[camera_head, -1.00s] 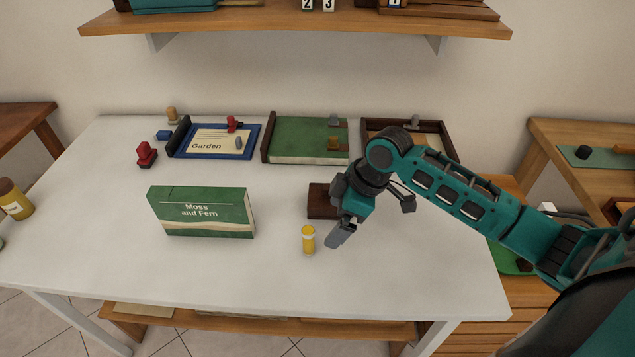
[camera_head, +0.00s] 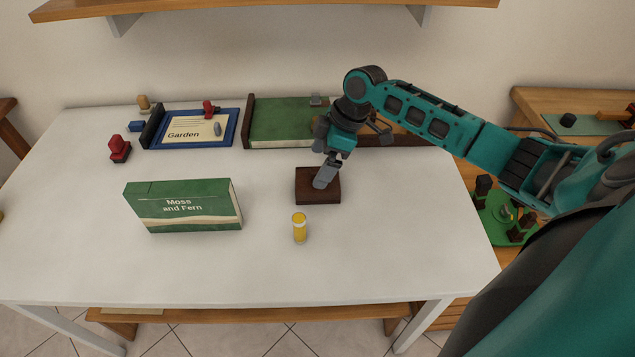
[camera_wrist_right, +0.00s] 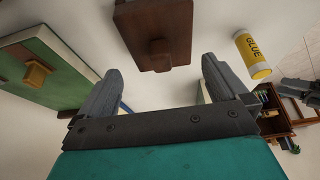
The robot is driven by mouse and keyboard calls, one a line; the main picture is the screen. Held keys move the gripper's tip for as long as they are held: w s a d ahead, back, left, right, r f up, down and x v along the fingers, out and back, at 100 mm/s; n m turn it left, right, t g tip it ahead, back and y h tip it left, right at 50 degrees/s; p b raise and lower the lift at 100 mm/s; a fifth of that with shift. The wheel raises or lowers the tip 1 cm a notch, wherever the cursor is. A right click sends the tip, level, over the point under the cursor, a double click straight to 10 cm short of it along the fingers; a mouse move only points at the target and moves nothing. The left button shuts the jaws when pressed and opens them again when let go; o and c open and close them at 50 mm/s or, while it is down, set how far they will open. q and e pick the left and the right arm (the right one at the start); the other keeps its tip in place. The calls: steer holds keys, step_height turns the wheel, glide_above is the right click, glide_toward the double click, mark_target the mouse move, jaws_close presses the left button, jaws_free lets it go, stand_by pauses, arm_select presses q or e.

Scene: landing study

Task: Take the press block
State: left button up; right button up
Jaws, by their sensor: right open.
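The press block appears to be the dark brown wooden block (camera_head: 320,193) on the white table, right of the green box. In the right wrist view the block (camera_wrist_right: 172,22) lies ahead of the fingers, with a smaller brown grip (camera_wrist_right: 158,56) sticking out toward me. My right gripper (camera_head: 325,177) is over the block in the head view and hides part of it. In the right wrist view its two fingers (camera_wrist_right: 162,88) are spread with nothing between them; the grip lies just beyond, in line with the gap.
A yellow glue bottle (camera_head: 299,228) stands close in front of the block. A green "Moss and Fern" box (camera_head: 185,207) stands to the left. Behind are a blue-framed "Garden" card (camera_head: 187,141) and a green board (camera_head: 280,123). The front of the table is bare.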

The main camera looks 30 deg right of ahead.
mark_target(306, 194)
steer(key=x, duration=0.4)
steer(key=shift+s+d+f, duration=0.2)
steer(key=shift+s+f, duration=0.05)
steer(key=shift+f, duration=0.25)
steer(key=c, duration=0.9)
steer(key=shift+r, duration=0.1)
steer(key=shift+c, duration=0.2)
steer(key=shift+r, duration=0.15)
